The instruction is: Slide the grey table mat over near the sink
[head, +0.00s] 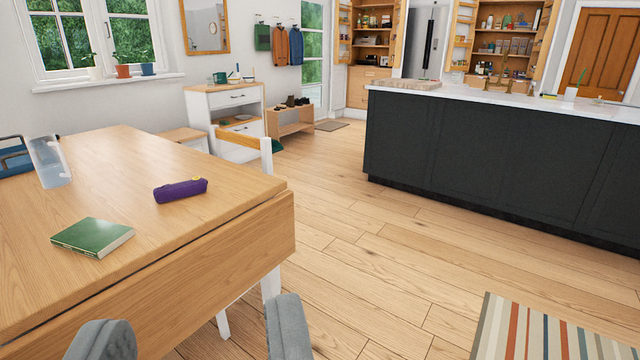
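I cannot make out a grey table mat in this view. My gripper (195,315) shows at the bottom edge as two grey fingers, wide apart with nothing between them. It is in front of the near edge of the wooden table (130,180). The sink itself is not clearly visible. A small brass-coloured fitting (600,99) shows on the white counter at the far right, too small to tell what it is.
A dark island (490,150) bears a flat brownish-grey slab (406,84). A striped rug (550,335) lies at lower right. Wooden floor between is clear.

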